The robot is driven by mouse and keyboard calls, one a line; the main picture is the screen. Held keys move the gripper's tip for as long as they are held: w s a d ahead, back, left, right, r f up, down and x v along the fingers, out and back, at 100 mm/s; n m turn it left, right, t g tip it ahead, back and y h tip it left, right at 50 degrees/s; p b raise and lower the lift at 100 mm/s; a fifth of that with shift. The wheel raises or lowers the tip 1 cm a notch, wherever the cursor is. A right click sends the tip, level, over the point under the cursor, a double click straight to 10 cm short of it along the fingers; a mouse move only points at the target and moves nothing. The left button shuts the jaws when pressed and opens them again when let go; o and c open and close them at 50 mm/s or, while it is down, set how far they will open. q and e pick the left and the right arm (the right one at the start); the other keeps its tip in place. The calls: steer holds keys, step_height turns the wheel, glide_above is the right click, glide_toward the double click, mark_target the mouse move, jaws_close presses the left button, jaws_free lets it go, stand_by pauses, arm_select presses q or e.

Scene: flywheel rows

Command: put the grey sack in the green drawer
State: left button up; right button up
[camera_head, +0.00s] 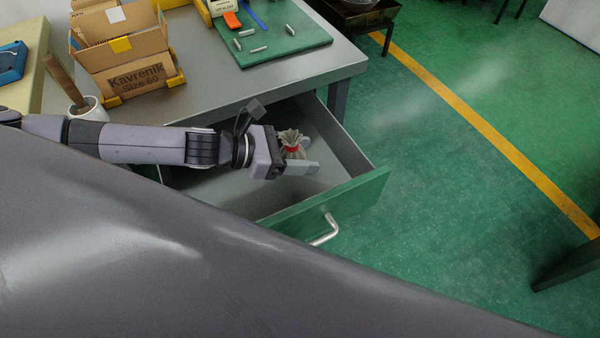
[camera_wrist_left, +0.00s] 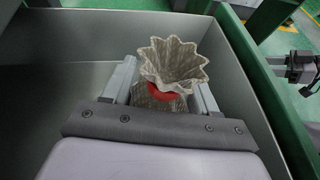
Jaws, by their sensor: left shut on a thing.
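The grey sack (camera_head: 291,138) has a ruffled open top and a red tie around its neck. It also shows in the left wrist view (camera_wrist_left: 172,62). My left gripper (camera_head: 300,158) is shut on the sack, with one finger on each side of it in the left wrist view (camera_wrist_left: 163,88). The green drawer (camera_head: 345,203) is pulled out from the table, with a grey inside and a metal handle. The gripper and sack are over the drawer's inside. I cannot tell whether the sack touches the drawer floor.
The grey table (camera_head: 305,70) stands behind the drawer. On it are a cardboard box (camera_head: 130,75), a white mug (camera_head: 88,108) with a wooden handle in it, and a green mat (camera_head: 275,50) with several metal pins. Green floor lies open to the right.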

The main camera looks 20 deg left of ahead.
mark_target(300, 180)
arm_select(q)
steer(key=shift+f, duration=0.45)
step_height(300, 180, down, 4)
steer(key=shift+f+b, duration=0.1)
steer(key=shift+b, duration=0.45)
steer(key=shift+f, duration=0.15)
steer(key=shift+f, duration=0.15)
steer(key=o, duration=1.4)
